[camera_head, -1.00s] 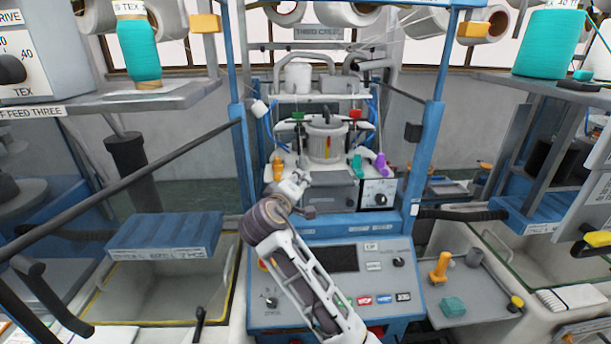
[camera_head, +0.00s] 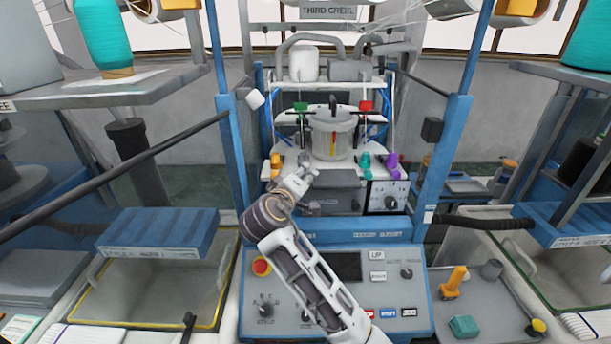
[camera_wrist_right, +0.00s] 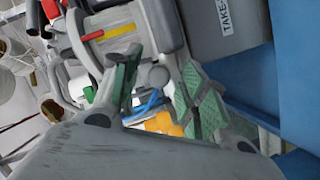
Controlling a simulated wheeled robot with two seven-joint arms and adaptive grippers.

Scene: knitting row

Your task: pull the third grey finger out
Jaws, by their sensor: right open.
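My right gripper (camera_head: 303,174) is at the front of the knitting machine head, just right of an orange peg (camera_head: 275,166) and below the grey cylinder (camera_head: 333,138). In the right wrist view its green-padded fingers (camera_wrist_right: 160,88) stand apart. A small grey round-ended piece (camera_wrist_right: 158,76) shows in the gap between them, with an orange piece (camera_wrist_right: 163,124) lower in the gap. I cannot tell whether the grey piece is the third grey finger or whether the pads touch it. My left gripper is not in view.
Teal (camera_head: 366,165) and purple (camera_head: 391,163) pegs stand right of the cylinder, above a dial box (camera_head: 388,197). A control panel (camera_head: 310,290) with a red button is below my arm. Blue posts (camera_head: 440,155) flank the machine. Side tables hold cones.

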